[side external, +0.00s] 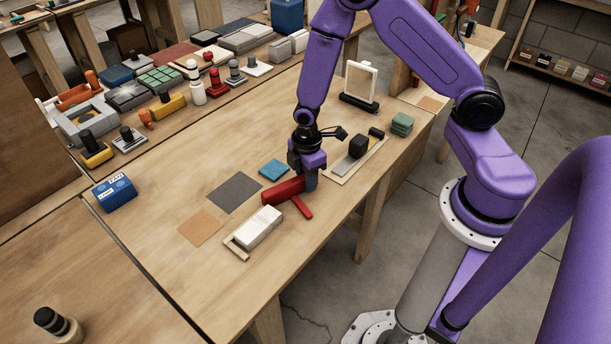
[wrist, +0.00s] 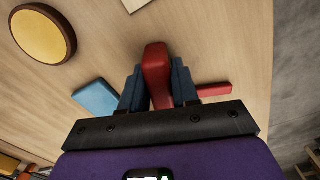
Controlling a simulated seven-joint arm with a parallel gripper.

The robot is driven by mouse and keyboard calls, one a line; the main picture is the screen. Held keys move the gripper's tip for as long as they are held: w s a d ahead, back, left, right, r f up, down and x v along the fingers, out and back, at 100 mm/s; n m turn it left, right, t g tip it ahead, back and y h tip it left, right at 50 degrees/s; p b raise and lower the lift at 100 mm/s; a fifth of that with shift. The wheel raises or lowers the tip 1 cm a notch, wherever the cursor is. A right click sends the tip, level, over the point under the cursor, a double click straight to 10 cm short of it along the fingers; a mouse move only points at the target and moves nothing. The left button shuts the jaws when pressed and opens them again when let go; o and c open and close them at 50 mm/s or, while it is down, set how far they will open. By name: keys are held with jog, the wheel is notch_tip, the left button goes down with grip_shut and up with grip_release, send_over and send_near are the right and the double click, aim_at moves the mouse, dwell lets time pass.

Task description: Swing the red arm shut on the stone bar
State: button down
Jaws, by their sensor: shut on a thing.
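The red arm (side external: 285,191) is a thick red piece near the front edge of the bench, with a thinner red bar (side external: 302,207) jutting beside it. My gripper (side external: 304,180) is low over it, with its fingers closed on the red arm. In the wrist view the red arm (wrist: 156,75) stands between my two dark blue fingers (wrist: 157,88), and the thin red bar (wrist: 215,90) shows at right. A pale bar (side external: 259,227), which looks like the stone bar, lies in a wooden holder (side external: 235,249) in front of the red arm, apart from it.
A blue pad (side external: 273,170), a dark grey square (side external: 234,192) and a tan square (side external: 200,228) lie left of the red arm. A tray with a dark block (side external: 357,147) lies to the right. The wrist view shows a round yellow disc (wrist: 40,36) at upper left.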

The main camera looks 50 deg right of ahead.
aim_at(303, 232)
jog(key=shift+s+a+m, duration=0.2)
jog(key=shift+s+m, duration=0.3)
jog(key=shift+s, duration=0.1)
jog(key=s+a+m, duration=0.2)
jog(key=m, duration=0.1)
jog(key=s+a+m, duration=0.2)
jog(key=m, duration=0.1)
jog(key=s+a+m, duration=0.2)
jog(key=m, duration=0.1)
jog(key=shift+a, duration=0.15)
jog(key=shift+s+a+m, duration=0.2)
jog(key=shift+a+m, duration=0.35)
jog(key=shift+s+a+m, duration=0.15)
jog(key=shift+a+m, duration=0.4)
jog(key=shift+s+a+m, duration=0.1)
jog(key=shift+a+m, duration=1.05)
jog(key=shift+m, duration=0.05)
jog(key=c, duration=0.9)
grip_release()
jog(key=shift+a, duration=0.1)
jog(key=shift+r, duration=0.15)
